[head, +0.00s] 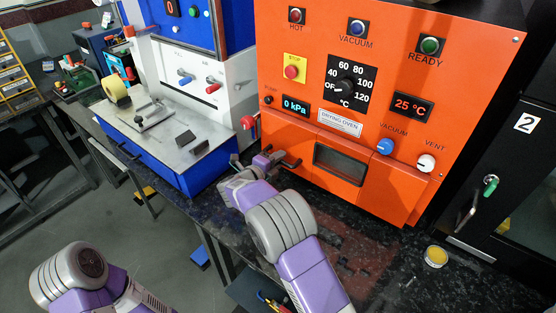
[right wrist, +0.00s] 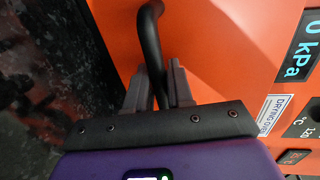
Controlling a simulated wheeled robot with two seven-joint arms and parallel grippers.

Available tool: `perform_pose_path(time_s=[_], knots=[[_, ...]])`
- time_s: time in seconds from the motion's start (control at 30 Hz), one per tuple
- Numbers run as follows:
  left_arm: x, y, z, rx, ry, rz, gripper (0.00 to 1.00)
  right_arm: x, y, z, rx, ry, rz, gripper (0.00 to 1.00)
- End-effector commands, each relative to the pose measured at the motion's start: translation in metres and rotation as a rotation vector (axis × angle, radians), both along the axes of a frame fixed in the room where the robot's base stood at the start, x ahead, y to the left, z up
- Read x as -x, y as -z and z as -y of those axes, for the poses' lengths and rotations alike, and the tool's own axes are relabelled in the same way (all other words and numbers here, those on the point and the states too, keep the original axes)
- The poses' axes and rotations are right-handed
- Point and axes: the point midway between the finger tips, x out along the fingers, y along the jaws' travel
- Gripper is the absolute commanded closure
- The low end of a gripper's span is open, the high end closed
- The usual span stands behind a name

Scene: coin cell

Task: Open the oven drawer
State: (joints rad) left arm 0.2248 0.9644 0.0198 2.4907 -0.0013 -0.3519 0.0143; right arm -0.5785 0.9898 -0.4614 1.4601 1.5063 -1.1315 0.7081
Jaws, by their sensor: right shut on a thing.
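The orange drying oven (head: 385,55) stands on the dark bench. Its drawer front (head: 385,180) has a dark window (head: 339,164) and looks flush with the oven face. A black bar handle (head: 291,164) is at the left of the drawer front. My right gripper (head: 268,161) is at this handle. In the right wrist view the two fingers of my right gripper (right wrist: 161,88) are shut on the black handle (right wrist: 150,40), one on each side. My left gripper is out of view; only part of the left arm shows at the lower left.
A blue and white machine with a steel-topped base (head: 165,140) stands left of the oven. A small yellow-topped tin (head: 435,256) is on the speckled bench (head: 480,285) at the right. A black cabinet (head: 510,150) stands on the right. Bench in front of the oven is mostly clear.

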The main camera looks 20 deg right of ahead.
Motion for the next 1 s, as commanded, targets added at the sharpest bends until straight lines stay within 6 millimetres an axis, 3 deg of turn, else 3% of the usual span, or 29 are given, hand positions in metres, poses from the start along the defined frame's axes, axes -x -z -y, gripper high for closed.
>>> perform_pose_path(time_s=[0.27,0.7,1.0], knots=[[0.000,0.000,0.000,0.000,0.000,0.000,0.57,0.023,0.000,-0.031,-0.001,-0.003,-0.002,1.00],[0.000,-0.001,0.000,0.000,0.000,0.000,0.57,0.098,0.000,-0.126,0.000,-0.005,-0.003,1.00],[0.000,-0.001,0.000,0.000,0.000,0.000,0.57,0.127,0.000,-0.164,-0.001,-0.003,-0.001,1.00]])
